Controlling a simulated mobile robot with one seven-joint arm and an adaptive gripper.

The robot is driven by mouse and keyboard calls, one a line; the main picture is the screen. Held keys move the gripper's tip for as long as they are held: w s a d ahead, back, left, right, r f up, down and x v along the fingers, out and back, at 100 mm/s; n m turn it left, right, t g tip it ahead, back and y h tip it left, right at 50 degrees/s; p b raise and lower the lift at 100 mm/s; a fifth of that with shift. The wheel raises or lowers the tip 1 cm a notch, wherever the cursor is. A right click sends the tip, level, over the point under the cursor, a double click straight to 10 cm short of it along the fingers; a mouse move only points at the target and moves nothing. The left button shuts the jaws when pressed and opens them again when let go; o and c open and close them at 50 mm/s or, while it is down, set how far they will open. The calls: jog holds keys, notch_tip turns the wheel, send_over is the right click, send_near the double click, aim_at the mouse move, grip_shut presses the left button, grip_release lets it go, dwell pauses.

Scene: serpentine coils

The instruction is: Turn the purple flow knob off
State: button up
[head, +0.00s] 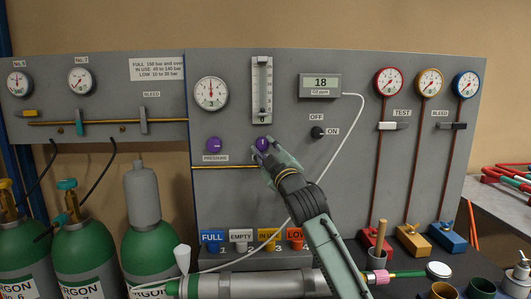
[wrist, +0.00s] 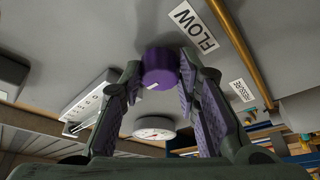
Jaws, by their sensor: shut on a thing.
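The purple flow knob (head: 262,144) is on the grey panel, just below the flow tube gauge (head: 262,90). In the wrist view the knob (wrist: 160,68) sits between my fingertips, beside the FLOW label (wrist: 194,27), with a white mark on its front. My gripper (head: 264,150) reaches up to the knob from below right. In the wrist view my gripper (wrist: 163,82) has its two fingers closed on the knob's sides. The gripper covers part of the knob and its label in the head view.
Another purple knob, for pressure (head: 214,144), is to the left. An ON/OFF switch (head: 317,132) and a digital display (head: 320,86) are to the right. Green argon cylinders (head: 147,245) stand at lower left.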

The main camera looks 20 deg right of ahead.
dwell(0.3)
jog(key=shift+n, duration=0.3)
jog(key=o, duration=1.2)
jog(key=shift+c, duration=0.2)
jog(key=v, duration=1.2)
